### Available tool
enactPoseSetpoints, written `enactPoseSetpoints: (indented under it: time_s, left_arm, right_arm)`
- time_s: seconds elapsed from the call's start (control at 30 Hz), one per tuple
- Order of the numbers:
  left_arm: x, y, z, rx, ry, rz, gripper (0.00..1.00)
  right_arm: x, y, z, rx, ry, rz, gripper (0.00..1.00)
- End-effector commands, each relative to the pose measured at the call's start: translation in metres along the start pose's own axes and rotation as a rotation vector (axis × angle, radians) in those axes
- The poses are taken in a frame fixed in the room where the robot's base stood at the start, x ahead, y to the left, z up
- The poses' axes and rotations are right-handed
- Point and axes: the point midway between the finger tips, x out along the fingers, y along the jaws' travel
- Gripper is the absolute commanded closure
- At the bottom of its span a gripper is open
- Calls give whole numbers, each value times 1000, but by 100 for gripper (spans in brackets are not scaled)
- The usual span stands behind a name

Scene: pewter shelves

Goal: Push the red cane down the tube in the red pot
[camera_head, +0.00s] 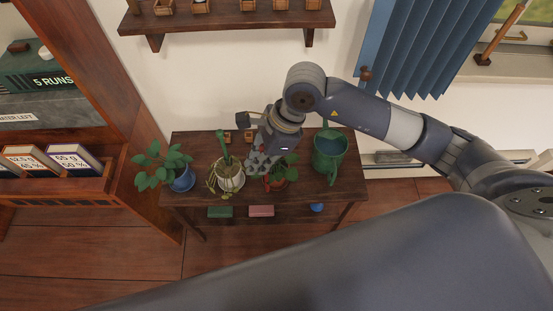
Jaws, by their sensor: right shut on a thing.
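The red pot (283,185) stands on the dark wooden table, with a leafy green plant in it. My right gripper (263,163) comes down over the left side of the red pot and its plant. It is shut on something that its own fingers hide. I cannot make out the red cane or the tube in the red pot; the gripper and the leaves cover that spot. My left gripper is not in view.
A white pot (230,178) with an upright green tube stands close left of the gripper. A blue pot (183,180) with a plant is at the left end. A green watering can (329,152) stands right of the red pot. A wall shelf (226,22) hangs above.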

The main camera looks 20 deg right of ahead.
Motion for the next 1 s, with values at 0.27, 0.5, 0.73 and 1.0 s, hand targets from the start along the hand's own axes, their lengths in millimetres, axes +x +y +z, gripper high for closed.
enactPoseSetpoints:
  time_s: [0.27,0.5,0.73,1.0]
  left_arm:
    - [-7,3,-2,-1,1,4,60]
    - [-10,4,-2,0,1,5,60]
    - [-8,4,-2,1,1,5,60]
    - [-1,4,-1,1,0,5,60]
  right_arm:
    - [9,6,29,364,-3,-151,100]
    - [9,8,43,569,0,-235,100]
    - [6,-9,32,625,5,-260,100]
    - [-4,-65,-12,627,5,-259,100]
